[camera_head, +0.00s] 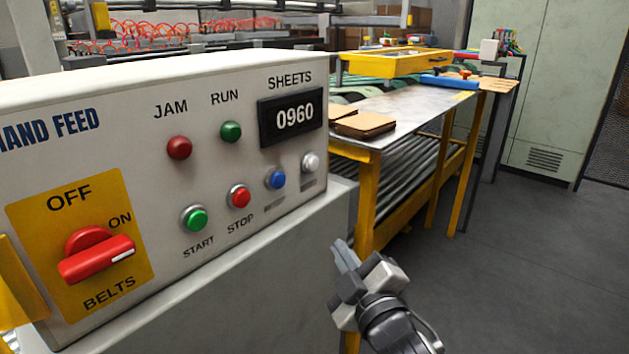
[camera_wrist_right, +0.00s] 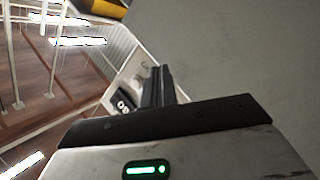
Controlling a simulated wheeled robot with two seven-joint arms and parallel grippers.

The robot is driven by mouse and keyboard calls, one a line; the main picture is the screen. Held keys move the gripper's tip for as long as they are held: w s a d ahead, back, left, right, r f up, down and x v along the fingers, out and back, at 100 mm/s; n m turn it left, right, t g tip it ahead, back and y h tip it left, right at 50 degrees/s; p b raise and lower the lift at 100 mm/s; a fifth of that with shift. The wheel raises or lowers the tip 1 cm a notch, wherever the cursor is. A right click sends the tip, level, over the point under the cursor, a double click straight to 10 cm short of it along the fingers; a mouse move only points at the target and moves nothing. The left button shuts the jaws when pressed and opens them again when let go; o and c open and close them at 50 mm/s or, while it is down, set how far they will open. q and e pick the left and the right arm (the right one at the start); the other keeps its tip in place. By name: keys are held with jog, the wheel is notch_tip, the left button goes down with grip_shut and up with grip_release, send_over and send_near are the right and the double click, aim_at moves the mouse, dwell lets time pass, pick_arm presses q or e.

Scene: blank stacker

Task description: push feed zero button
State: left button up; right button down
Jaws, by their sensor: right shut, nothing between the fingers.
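The hand feed panel (camera_head: 60,165) fills the left of the head view. Its lower row has a green START button (camera_head: 195,220), a red STOP button (camera_head: 239,196), a blue button (camera_head: 275,179) and a white button (camera_head: 310,162). The labels under the blue and white buttons are too small to read, so I cannot tell which is feed zero. The counter (camera_head: 292,116) reads 0960. My right gripper (camera_head: 343,252) is shut and empty, below and right of the buttons, apart from the panel. Its shut fingers (camera_wrist_right: 158,86) also show in the right wrist view. My left gripper is not in view.
A red belts knob (camera_head: 97,254) is on the panel's yellow plate. The grey housing ledge (camera_head: 215,275) juts out below the panel. Behind stands a yellow-framed table (camera_head: 410,108) with brown sheets (camera_head: 363,124). Open floor (camera_head: 530,260) lies to the right.

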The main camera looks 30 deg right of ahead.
aim_at(312, 163)
pick_arm(q)
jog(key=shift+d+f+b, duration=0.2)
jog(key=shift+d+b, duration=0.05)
jog(key=shift+b, duration=0.55)
pick_arm(e)
jog(key=s+d+r+n+t+h, duration=0.1)
jog(key=d+r+n+t+h, duration=0.1)
jog(key=r, duration=0.9)
jog(key=d+t+h, duration=0.1)
jog(key=d+h, duration=0.1)
jog(key=shift+s+d+h, duration=0.15)
jog(key=shift+d+h, duration=0.15)
jog(key=shift+d, duration=0.1)
jog(key=shift+f, duration=0.1)
pick_arm(q)
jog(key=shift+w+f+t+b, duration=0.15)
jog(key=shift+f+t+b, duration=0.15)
jog(key=shift+b, duration=0.4)
pick_arm(e)
jog(key=w+a, duration=0.3)
jog(key=w, duration=0.5)
jog(key=shift+a, duration=0.2)
jog(key=shift+w, duration=0.1)
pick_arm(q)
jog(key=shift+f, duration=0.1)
pick_arm(e)
jog(key=shift+w+a, duration=0.15)
jog(key=shift+w, duration=0.25)
